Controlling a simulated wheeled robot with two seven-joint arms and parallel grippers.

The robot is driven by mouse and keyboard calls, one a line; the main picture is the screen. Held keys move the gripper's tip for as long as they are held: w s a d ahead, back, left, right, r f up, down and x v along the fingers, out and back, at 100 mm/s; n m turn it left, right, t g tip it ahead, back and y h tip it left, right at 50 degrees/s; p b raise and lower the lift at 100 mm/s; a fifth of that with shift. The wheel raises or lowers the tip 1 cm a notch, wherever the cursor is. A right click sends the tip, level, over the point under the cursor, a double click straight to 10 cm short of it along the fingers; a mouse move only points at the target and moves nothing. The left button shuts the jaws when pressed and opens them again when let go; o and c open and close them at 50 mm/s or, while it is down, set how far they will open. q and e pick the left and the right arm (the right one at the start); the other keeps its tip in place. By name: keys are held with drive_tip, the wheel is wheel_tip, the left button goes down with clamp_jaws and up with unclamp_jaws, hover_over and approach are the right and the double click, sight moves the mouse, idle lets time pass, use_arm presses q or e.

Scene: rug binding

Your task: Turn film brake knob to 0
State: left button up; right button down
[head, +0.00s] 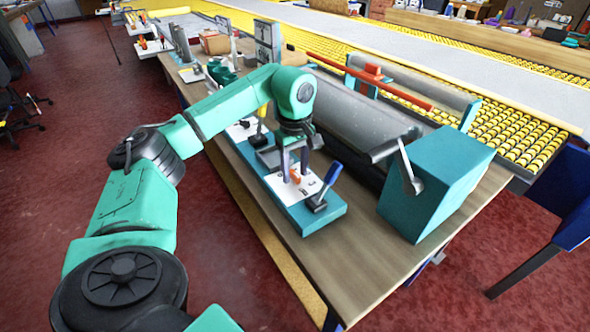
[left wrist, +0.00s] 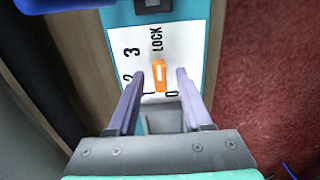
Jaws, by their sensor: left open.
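The film brake knob (head: 296,175) is small and orange, on a white dial plate (head: 311,184) of the teal panel on the bench. In the left wrist view the knob (left wrist: 160,76) has a white line along it, and LOCK, 3, 2 and 0 are printed around it. I cannot tell which mark it points at. My left gripper (head: 293,178) reaches down over the plate. In the left wrist view its two fingers (left wrist: 160,82) are open, one on each side of the knob with gaps. My right gripper is out of view.
A blue-handled lever (head: 329,177) stands on the panel just right of the dial. A teal box (head: 437,180) with a crank is on the bench to the right, beside a grey roller (head: 350,114). The bench front (head: 350,255) is bare.

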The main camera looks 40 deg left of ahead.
use_arm(q)
clamp_jaws()
